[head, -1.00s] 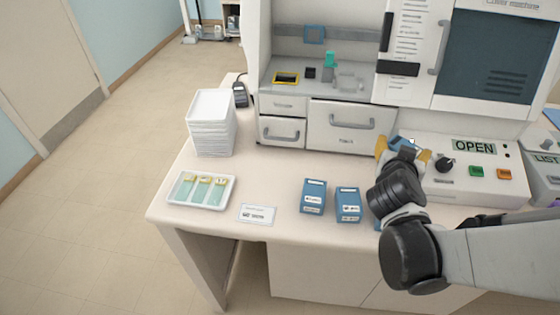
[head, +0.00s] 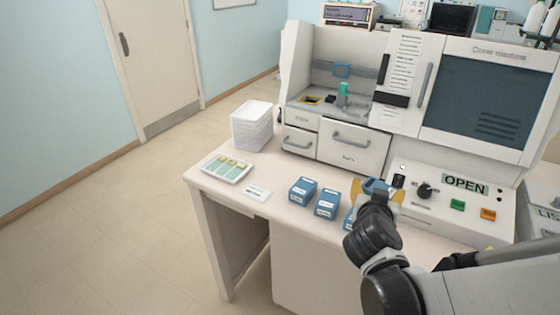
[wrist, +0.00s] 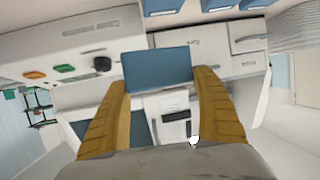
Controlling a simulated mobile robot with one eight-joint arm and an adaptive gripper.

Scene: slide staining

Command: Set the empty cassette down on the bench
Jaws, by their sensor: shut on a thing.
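My gripper (head: 377,193) is shut on a blue cassette (head: 374,186), its yellow fingers on either side of it. In the wrist view the held cassette (wrist: 158,67) shows as a plain blue block between the fingers; whether it is empty cannot be seen. It appears to be above the bench (head: 272,178), in front of the control panel, with no visible contact with the bench top. Two blue labelled boxes (head: 302,191) (head: 327,204) stand on the bench left of my gripper. A third blue piece (head: 348,219) is mostly hidden behind my arm.
A white tray of slides (head: 227,168), a label card (head: 257,193) and a stack of white trays (head: 252,127) are at the bench's left. The panel with an OPEN sign (head: 465,184) stands right of my gripper. Bare bench lies between the boxes and the drawers (head: 352,147).

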